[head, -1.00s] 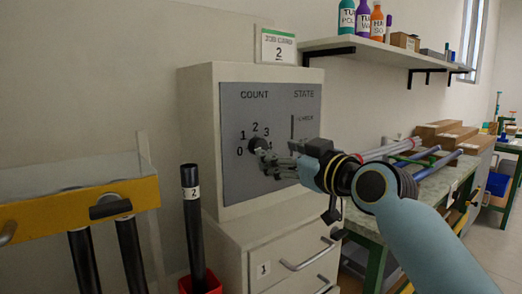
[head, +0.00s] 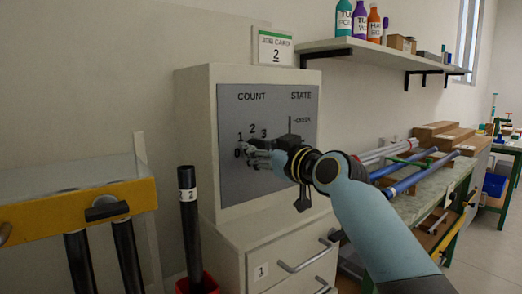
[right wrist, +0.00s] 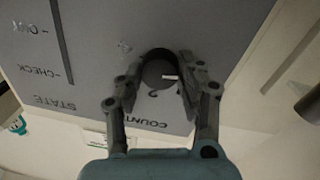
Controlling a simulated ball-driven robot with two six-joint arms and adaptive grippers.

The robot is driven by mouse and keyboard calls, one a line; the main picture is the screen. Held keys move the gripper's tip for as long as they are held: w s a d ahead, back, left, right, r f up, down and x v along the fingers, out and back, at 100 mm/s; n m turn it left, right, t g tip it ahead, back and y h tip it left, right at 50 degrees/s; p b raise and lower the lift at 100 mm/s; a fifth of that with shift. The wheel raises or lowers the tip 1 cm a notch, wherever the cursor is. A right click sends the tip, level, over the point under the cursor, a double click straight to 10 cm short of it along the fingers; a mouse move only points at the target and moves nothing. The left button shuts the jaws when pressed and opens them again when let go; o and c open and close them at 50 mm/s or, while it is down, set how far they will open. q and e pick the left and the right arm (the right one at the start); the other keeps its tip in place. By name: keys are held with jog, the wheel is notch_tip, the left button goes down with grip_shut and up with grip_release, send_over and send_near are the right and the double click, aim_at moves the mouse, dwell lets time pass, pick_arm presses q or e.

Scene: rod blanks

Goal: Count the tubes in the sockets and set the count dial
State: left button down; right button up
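The count dial (right wrist: 158,72) is a dark round knob on the grey panel (head: 228,185), with digits around it. My right gripper (head: 250,151) is at this dial and mostly hides it in the head view. In the right wrist view its fingers (right wrist: 162,76) lie against both sides of the knob. A white pointer mark shows between them; the digit it points to is unclear. Dark tubes (head: 127,255) stand under a yellow bar (head: 75,209) at the left. Another dark tube (head: 188,215), labelled 2, leans in a red holder (head: 205,284). My left gripper is out of view.
A STATE slider slot (right wrist: 62,40) is on the same panel, beside the dial. A job card (head: 275,47) reading 2 stands on the cabinet. Drawers (head: 290,262) are below. A bench (head: 425,190) with rods is at the right, under a shelf (head: 400,55) with bottles.

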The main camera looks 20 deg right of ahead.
jog(key=c, duration=0.4)
